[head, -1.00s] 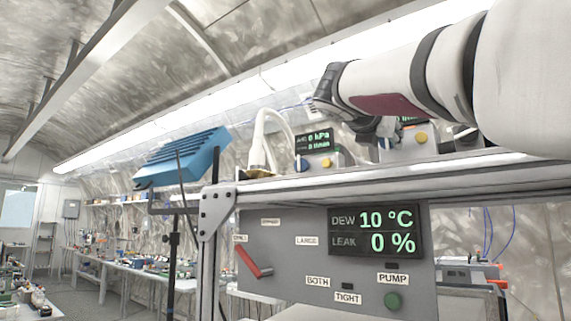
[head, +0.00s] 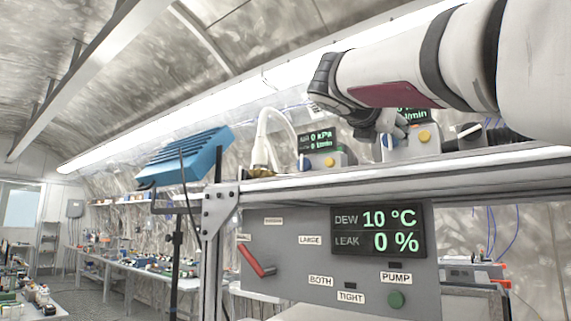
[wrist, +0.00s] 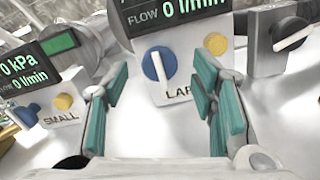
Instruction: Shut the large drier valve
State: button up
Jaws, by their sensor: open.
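The large drier unit (wrist: 165,60) stands on the shelf in the wrist view, with a blue round valve knob (wrist: 149,67) carrying a white bar. The bar points roughly up and down. Its label, starting "LAR", is partly hidden by my right finger. My gripper (wrist: 158,78) is open, teal fingers either side of the knob in the picture; I see no contact. In the head view my gripper (head: 392,131) hangs beside the large unit (head: 418,145), covering part of it. Its display reads 0 l/min.
The small unit (wrist: 62,100), with a blue knob and yellow button, stands to the left. Another grey unit (wrist: 275,40) with a white-barred knob stands to the right. A panel (head: 290,255) with a red lever (head: 255,262) hangs below the shelf edge (head: 400,167).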

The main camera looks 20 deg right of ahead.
jog(key=v, duration=0.9)
jog(key=shift+s+a, duration=0.25)
jog(key=shift+a, duration=0.05)
